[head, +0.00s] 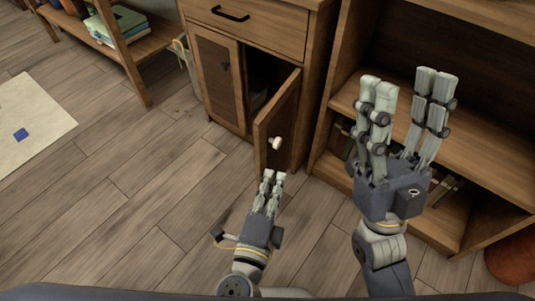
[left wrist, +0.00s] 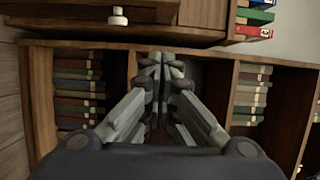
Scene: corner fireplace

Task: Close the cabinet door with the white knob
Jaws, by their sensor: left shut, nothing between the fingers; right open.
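The cabinet door (head: 276,125) with the white knob (head: 275,142) stands ajar, swung out from the wooden cabinet (head: 259,58), with a dark gap behind it. The knob also shows at the top of the left wrist view (left wrist: 118,16). My left gripper (head: 273,174) is shut and empty, just below and in front of the door's lower edge in the head view; I cannot tell whether it touches the door. It also shows in the left wrist view (left wrist: 161,62). My right gripper (head: 405,80) is open and empty, raised in front of the bookshelf right of the door.
The cabinet's other door (head: 219,78), with a dark knob, is shut. An open bookshelf (head: 455,125) with books stands at right. A low shelf (head: 145,45) is at upper left, beside a pale rug (head: 35,120). The wood floor on the left is clear.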

